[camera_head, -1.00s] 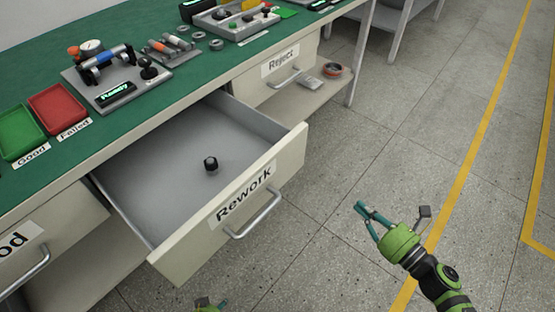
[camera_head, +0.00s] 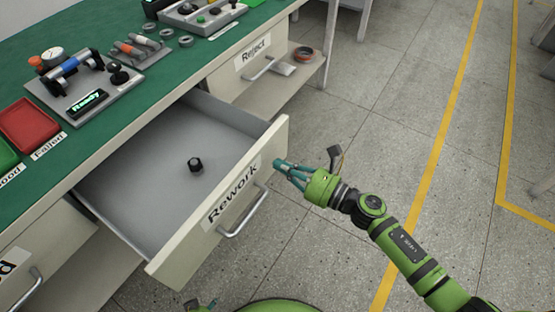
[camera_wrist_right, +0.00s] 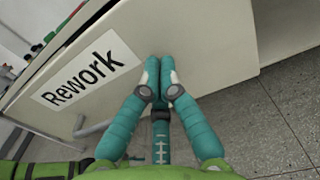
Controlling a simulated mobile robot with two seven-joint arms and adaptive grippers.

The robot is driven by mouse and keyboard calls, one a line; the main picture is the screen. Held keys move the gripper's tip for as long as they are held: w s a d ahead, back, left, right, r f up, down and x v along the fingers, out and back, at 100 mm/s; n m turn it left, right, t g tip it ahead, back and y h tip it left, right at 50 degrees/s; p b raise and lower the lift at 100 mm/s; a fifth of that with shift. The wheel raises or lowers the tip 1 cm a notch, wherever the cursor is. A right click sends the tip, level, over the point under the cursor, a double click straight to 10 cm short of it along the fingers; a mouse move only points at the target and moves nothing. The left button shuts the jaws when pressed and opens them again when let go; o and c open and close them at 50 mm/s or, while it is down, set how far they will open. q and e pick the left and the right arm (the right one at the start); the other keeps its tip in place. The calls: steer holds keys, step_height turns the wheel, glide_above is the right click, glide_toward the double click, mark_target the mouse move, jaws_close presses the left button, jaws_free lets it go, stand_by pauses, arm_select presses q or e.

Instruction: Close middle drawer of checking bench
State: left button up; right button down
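The middle drawer, labelled Rework (camera_head: 233,195), is pulled far out of the checking bench (camera_head: 125,125). A small black knob-like part (camera_head: 195,164) lies inside it. The drawer's metal bar handle (camera_head: 246,215) is on its front. My right gripper (camera_head: 278,166) is just outside the front panel near its right end, with its fingers together and empty. In the right wrist view its fingertips (camera_wrist_right: 160,65) are at the panel, right of the Rework label (camera_wrist_right: 85,73); touching or a small gap, I cannot tell. Only a sliver of my left gripper (camera_head: 204,306) shows at the bottom edge; its fingers are hidden.
A red tray (camera_head: 30,122) and a fixture with a Ready display (camera_head: 88,103) stand on the bench top. The floor to the right is clear, with yellow lines.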

arm_select(q)
steer(key=shift+s, duration=0.3)
arm_select(e)
steer(key=shift+x, duration=0.9)
